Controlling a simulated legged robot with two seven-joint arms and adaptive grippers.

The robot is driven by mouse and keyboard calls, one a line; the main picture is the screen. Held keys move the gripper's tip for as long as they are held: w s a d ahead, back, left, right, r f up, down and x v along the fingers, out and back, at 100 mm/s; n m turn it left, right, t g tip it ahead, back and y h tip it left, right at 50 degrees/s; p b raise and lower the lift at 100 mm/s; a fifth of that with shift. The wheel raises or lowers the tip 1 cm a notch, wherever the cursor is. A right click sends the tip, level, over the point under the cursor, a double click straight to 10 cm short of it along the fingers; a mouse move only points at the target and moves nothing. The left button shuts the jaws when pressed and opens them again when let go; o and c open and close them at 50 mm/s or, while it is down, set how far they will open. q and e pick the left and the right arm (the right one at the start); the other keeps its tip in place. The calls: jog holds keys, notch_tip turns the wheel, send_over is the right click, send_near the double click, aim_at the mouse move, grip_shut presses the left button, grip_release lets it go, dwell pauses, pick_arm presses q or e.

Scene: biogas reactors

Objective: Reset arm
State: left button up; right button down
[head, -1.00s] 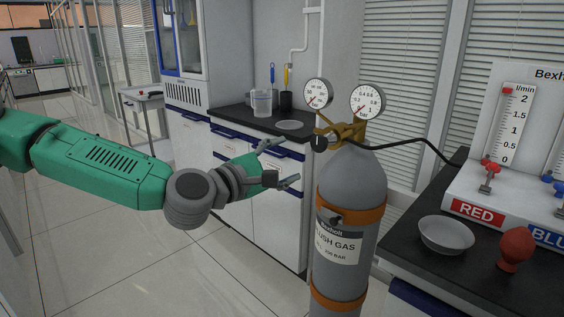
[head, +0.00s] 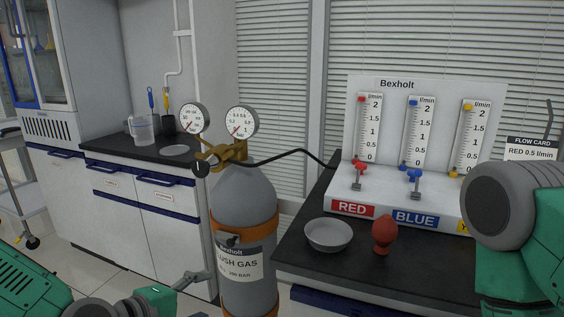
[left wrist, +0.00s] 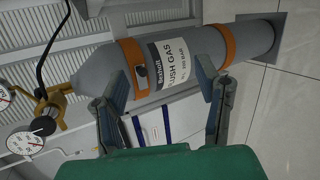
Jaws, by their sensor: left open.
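My left gripper (head: 196,292) is low in the head view, left of the grey flush gas cylinder (head: 245,187), partly cut off by the bottom edge. In the left wrist view, its two fingers (left wrist: 160,88) are spread with nothing between them. The cylinder, with its orange bands, lies across that view beyond the fingers. I cannot tell the exact gap between gripper and cylinder. Part of my right arm (head: 515,215) shows at the right edge of the head view; its gripper is out of frame.
Two gauges (head: 240,121) and a brass valve (head: 218,156) top the cylinder; a black hose (head: 290,153) runs to the flow panel (head: 385,88). A grey bowl (head: 328,235) and red bulb (head: 384,234) stand on the dark bench. A beaker (head: 142,130) stands on the left counter.

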pick_arm(q)
jog(key=s+f+m+g+y, duration=0.1)
jog(key=s+f+m+g, duration=0.35)
jog(key=s+f, duration=0.5)
jog(key=s+a+f+m+g+y, duration=0.1)
jog(key=s+a+f+m+y, duration=0.1)
jog(key=s, duration=0.4)
jog(key=s+a+f+m+g+y+p, duration=0.1)
jog(key=s+a+f+m+g, duration=0.1)
jog(key=s+a+f+m, duration=0.2)
jog(key=s+a+f+m+g+y+p, duration=0.1)
jog(key=s+a+f+m, duration=0.3)
jog(key=s, duration=0.4)
jog(key=shift+s+a+f+g+y, duration=0.25)
jog(key=shift+s+a+g+y, duration=0.05)
jog(key=shift+a+g+y, duration=0.5)
jog(key=shift+w, duration=0.15)
